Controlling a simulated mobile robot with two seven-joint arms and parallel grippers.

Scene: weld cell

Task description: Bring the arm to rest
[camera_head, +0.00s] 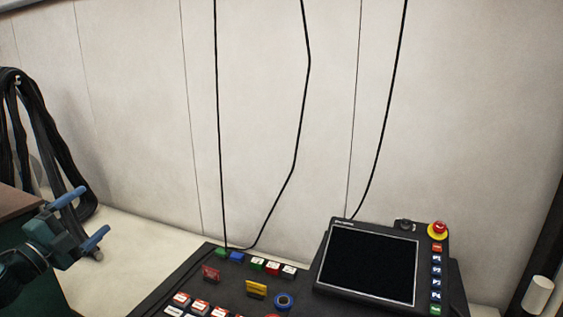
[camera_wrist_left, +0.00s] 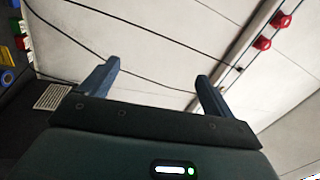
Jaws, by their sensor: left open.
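My left gripper (camera_head: 84,216) is at the left edge of the head view, above the pale surface and left of the black control panel. Its two blue fingers are spread apart and nothing is between them. The left wrist view shows the same open gripper (camera_wrist_left: 155,88) with the pale wall behind it and no object in its grasp. My right gripper is in neither view.
A black control panel (camera_head: 142,308) with coloured buttons stands at bottom centre. A screen unit (camera_head: 368,262) with a red emergency button (camera_head: 438,229) is on its right. Black cables (camera_head: 217,120) hang along the pale wall (camera_head: 130,100). A dark hose bundle (camera_head: 22,130) hangs at the left.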

